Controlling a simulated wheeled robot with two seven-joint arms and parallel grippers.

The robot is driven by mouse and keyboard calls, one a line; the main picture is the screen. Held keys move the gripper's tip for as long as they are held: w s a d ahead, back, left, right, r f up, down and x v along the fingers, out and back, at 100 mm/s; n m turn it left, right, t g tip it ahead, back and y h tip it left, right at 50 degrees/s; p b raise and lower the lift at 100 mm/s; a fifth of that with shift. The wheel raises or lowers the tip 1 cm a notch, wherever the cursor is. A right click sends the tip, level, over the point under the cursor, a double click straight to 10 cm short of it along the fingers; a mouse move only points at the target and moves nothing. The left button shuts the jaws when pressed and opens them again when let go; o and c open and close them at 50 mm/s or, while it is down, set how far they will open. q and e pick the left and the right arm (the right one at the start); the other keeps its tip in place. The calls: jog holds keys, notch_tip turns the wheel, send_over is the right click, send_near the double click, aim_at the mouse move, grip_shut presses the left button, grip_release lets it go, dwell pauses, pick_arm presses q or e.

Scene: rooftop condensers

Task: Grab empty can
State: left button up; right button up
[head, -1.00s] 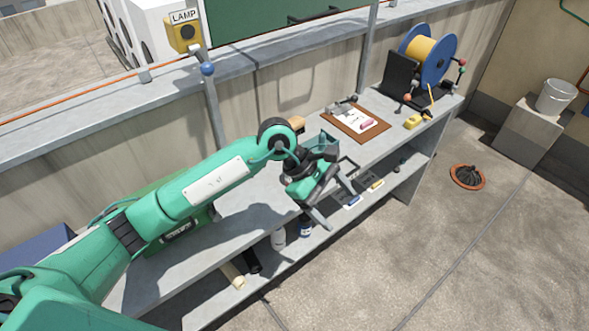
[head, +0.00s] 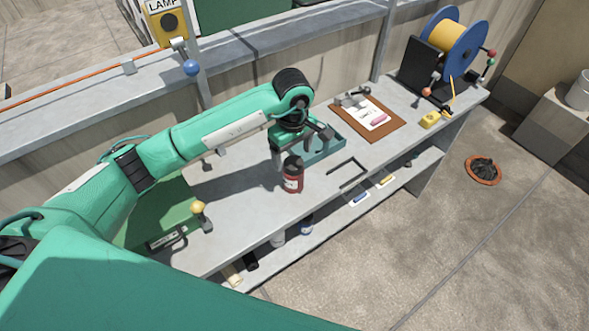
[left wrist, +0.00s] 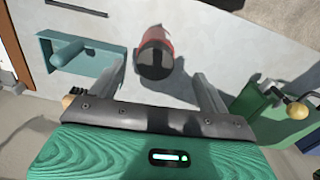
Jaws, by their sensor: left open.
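A red can (head: 292,181) with a dark top and a pale label patch stands upright on the grey bench (head: 245,205). In the left wrist view the can (left wrist: 156,55) lies just ahead of the finger gap, roughly midway between the two fingers. My left gripper (head: 301,148) is open and empty, pointing down just behind and above the can in the head view. In the left wrist view the left gripper (left wrist: 160,82) has its fingers apart on either side. I cannot tell whether the can is empty. My right gripper is not in view.
A teal tray (head: 327,154) sits close beside the gripper. A green box (head: 160,217) and a yellow-knobbed lever (head: 199,208) stand left of the can. A dark bracket (head: 347,172), clipboard (head: 393,128) and cable reel (head: 451,45) lie to the right. A lower shelf holds small items.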

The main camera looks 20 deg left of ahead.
aim_at(294, 163)
pick_arm(q)
notch_tip(294, 163, down, 3)
jog(key=shift+w+f+p, duration=0.1)
jog(key=shift+w+p, duration=0.05)
jog(key=shift+p, duration=0.15)
notch_tip(294, 163, down, 2)
jog(key=shift+w+f+p, duration=0.1)
jog(key=shift+f+p, duration=0.1)
jog(key=shift+p, duration=0.55)
notch_tip(294, 163, down, 3)
jog(key=shift+w+f+p, duration=0.15)
jog(key=shift+p, duration=0.45)
jog(key=shift+f, duration=0.25)
jog(key=c, duration=1.1)
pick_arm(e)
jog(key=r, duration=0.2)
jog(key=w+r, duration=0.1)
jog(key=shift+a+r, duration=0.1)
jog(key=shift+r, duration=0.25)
pick_arm(q)
jog(key=shift+r, duration=0.1)
